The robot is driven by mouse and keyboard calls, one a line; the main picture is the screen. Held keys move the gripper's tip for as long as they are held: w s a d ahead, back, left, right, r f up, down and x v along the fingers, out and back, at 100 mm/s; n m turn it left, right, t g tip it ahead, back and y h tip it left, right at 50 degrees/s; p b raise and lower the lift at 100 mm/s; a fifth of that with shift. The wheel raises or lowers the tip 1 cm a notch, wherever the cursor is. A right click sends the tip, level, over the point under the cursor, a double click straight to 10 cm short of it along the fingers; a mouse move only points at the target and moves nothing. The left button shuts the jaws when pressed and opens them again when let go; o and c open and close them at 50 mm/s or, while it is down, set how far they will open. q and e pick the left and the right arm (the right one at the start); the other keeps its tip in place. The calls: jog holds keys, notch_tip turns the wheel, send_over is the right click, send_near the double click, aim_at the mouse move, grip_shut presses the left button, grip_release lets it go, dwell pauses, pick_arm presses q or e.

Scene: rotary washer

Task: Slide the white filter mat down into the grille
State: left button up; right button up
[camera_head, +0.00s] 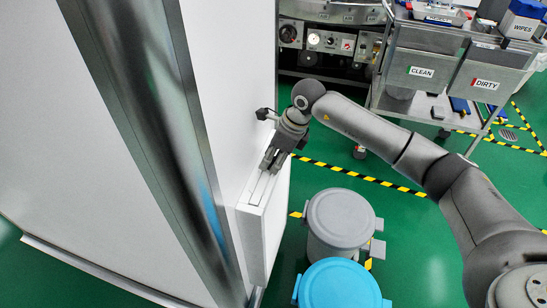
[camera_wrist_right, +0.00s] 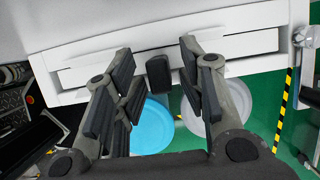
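The white grille (camera_head: 250,238) is a box-like housing on the side of the large white machine, with a long narrow slot along its top. It also crosses the upper part of the right wrist view (camera_wrist_right: 200,20). A white strip lies in the slot (camera_head: 262,187), and looks like the top edge of the filter mat; it shows in the wrist view too (camera_wrist_right: 240,44). How deep it sits is hard to tell. My right gripper (camera_head: 269,160) is over the slot's far end. In the wrist view its fingers (camera_wrist_right: 155,55) are apart, with no mat visibly clamped. My left gripper is not in view.
A grey lidded bin (camera_head: 340,218) and a blue lidded bin (camera_head: 340,285) stand on the green floor right of the grille. A steel cart (camera_head: 430,38) with CLEAN and DIRTY bins stands at the back right. Yellow-black tape marks the floor.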

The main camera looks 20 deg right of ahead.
jog(key=shift+d+r, duration=0.1)
jog(key=shift+r, duration=0.15)
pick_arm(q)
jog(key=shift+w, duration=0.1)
pick_arm(e)
jog(key=v, duration=0.7)
jog(key=shift+r, duration=0.2)
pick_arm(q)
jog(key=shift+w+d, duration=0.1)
pick_arm(e)
jog(key=shift+s, duration=0.1)
